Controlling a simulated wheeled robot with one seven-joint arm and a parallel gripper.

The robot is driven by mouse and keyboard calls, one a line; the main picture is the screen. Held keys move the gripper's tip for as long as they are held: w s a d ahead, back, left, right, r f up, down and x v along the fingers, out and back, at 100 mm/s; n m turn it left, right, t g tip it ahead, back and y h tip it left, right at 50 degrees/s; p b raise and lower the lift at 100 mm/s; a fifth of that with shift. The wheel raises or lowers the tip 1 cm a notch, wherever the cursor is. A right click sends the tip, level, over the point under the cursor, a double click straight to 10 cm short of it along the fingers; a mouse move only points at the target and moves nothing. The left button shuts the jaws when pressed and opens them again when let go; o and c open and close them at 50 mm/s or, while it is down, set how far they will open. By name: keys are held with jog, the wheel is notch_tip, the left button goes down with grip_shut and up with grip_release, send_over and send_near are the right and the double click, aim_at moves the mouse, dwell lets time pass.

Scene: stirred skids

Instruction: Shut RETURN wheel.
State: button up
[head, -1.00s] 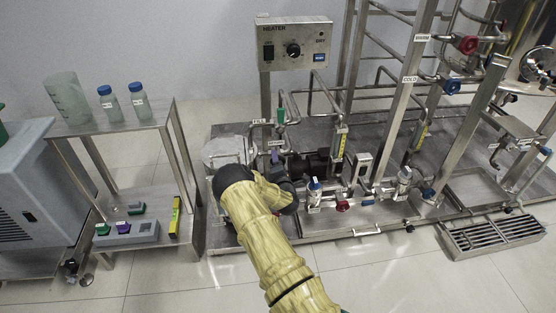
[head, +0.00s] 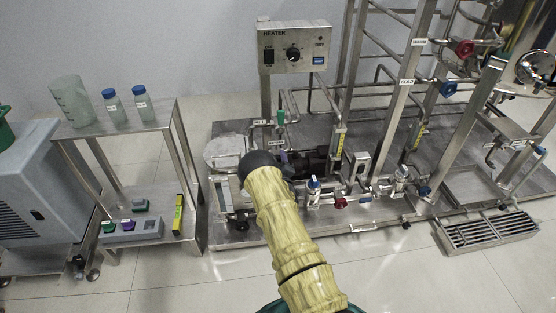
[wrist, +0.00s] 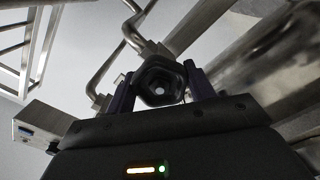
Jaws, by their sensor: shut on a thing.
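In the wrist view, a dark, faceted wheel or knob (wrist: 161,84) with a pale hole at its centre sits between the two purple fingers of my gripper (wrist: 162,92). The fingers are shut on it from both sides. Metal pipework runs just behind it. In the head view, my yellow arm covers most of my gripper, and only a purple bit of it (head: 284,157) shows beside the pump area of the skid. I cannot read a RETURN label in either view, so I cannot tell from lettering which wheel this is.
The steel skid (head: 232,236) carries pipes, a heater box (head: 294,47), a red wheel (head: 465,48), a blue wheel (head: 448,89) and small valves along its front. A steel trolley (head: 150,118) with bottles stands left. The tiled floor in front is clear.

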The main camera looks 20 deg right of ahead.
jog(key=m+p, duration=0.2)
jog(key=m, duration=0.4)
jog(key=shift+s+m, duration=0.1)
jog(key=shift+m, duration=0.2)
jog(key=m, duration=0.4)
jog(key=shift+f+m+p, duration=0.15)
jog(key=shift+m+p, duration=0.25)
jog(key=o, duration=1)
jog(key=shift+c, duration=0.2)
jog(key=p+v, duration=0.5)
jog(key=v, duration=1.2)
jog(key=shift+s+p, duration=0.2)
jog(key=shift+p, duration=0.15)
jog(key=shift+a, duration=0.1)
